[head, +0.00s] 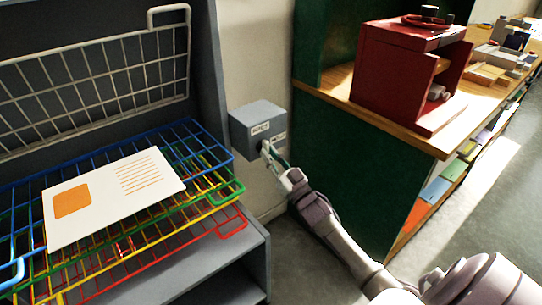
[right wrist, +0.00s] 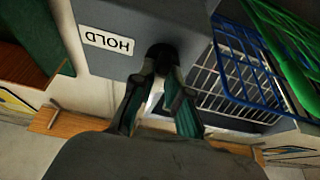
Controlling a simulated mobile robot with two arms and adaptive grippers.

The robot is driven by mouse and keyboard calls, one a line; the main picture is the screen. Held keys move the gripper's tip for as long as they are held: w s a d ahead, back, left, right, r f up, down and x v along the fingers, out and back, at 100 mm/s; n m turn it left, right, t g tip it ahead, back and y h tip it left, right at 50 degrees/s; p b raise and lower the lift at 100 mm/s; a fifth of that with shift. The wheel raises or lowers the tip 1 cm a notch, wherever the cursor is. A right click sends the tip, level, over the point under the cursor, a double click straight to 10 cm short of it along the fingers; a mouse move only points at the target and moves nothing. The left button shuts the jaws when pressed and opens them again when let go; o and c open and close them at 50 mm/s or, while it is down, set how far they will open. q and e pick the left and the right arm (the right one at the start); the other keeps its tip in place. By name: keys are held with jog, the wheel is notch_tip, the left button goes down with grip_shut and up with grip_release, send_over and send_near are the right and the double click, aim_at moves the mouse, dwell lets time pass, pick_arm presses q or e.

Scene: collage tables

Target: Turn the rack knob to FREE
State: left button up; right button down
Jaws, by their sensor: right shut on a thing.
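The rack knob (right wrist: 161,54) is dark and round and sits on a grey box (head: 257,112) fixed beside the rack. A white label reading HOLD (right wrist: 106,40) shows upside down on the box in the right wrist view. In the head view two small labels show on the box, too small to read surely. My right gripper (head: 268,151) is at the front of the box, shut on the knob, and its fingers hide part of it. The knob's pointing direction cannot be made out. My left gripper is not in view.
The wire rack has blue (head: 212,138), green, yellow and red shelves. A white sheet with an orange square (head: 114,194) lies on top. A raised wire grid (head: 100,80) stands behind. A red open-fronted box (head: 394,78) stands on the wooden-topped green cabinet (head: 345,160) at right.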

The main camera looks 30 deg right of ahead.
jog(key=c, duration=1.2)
grip_release()
jog(key=shift+d+r, duration=0.1)
jog(key=shift+r, duration=0.25)
jog(key=shift+o, duration=0.2)
jog(key=shift+w+f, duration=0.15)
jog(key=a+v, duration=0.1)
jog(key=v, duration=1.1)
jog(key=shift+d, duration=0.4)
